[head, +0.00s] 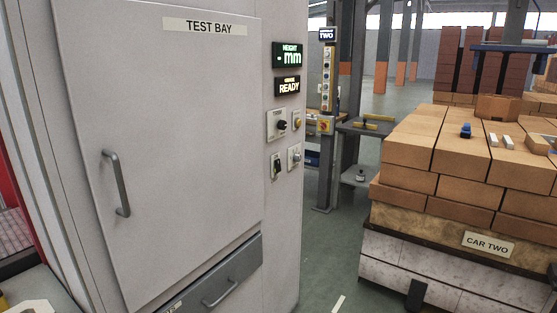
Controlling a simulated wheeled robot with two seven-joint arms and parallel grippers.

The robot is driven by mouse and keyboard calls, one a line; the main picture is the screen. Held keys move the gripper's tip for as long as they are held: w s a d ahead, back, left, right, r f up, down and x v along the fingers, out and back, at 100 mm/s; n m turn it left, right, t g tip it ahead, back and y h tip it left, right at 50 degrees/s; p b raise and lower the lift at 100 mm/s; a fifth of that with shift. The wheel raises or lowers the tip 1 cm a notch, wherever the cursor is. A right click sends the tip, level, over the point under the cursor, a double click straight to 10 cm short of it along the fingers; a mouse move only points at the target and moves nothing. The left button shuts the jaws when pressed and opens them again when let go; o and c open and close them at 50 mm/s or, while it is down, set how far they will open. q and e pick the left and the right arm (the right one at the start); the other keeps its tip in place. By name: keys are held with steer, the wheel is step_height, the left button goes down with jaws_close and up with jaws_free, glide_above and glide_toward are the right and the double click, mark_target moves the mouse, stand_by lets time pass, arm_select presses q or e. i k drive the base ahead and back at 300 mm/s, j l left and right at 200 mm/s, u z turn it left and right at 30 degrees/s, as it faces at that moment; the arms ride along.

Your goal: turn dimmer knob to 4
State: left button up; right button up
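Small control plates sit on the right part of the grey cabinet front. A plate with a large black knob (282,125) is at the upper left of the group. A black switch or knob (277,166) is below on the left, and a grey knob (296,156) is below on the right. The labels and scale marks are too small to read, so I cannot tell which is the dimmer knob or its setting. Neither of my grippers is in view.
The cabinet door (165,120) marked TEST BAY is closed, with a grey drawer (215,275) below. Displays read mm (287,55) and READY (287,87). A brick stack (430,150) on CAR TWO stands right. Green floor (335,260) between them is clear.

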mark_target(297, 158)
steer(key=i+l+u, duration=0.15)
steer(key=i+u, duration=0.25)
steer(key=i+l+u, duration=0.15)
steer(key=u, duration=0.3)
steer(key=l, duration=0.1)
